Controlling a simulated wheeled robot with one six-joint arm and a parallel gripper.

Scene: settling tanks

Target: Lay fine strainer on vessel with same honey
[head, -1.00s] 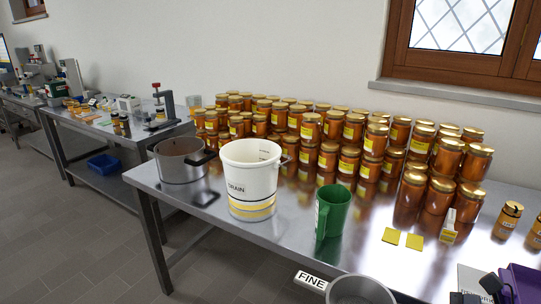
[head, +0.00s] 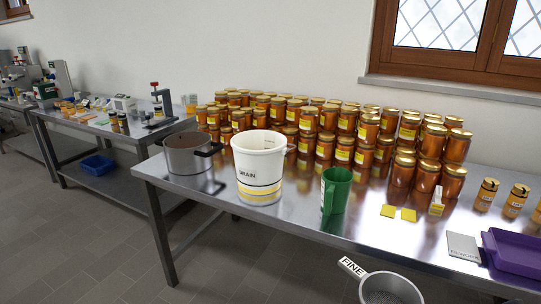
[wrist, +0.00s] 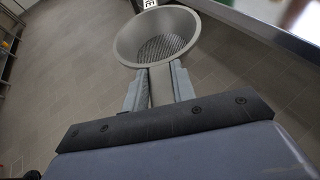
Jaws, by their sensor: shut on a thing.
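The fine strainer (head: 391,289) is a grey metal bowl with a white FINE tag (head: 352,268), low at the front of the table in the head view. In the wrist view the strainer (wrist: 157,40) shows its mesh bottom, over the floor. My gripper (wrist: 160,88) is shut on the strainer's handle. On the table stand a white bucket (head: 258,165) marked DRAIN with yellow bands, a steel pot (head: 188,155) with dark handles to its left, and a green jug (head: 336,190) to its right. What is inside the vessels is hidden.
Stacked honey jars (head: 400,150) fill the back of the steel table (head: 290,215). A purple tray (head: 518,252) and a grey plate (head: 463,247) are at the right. Bare tabletop lies in front of the jug.

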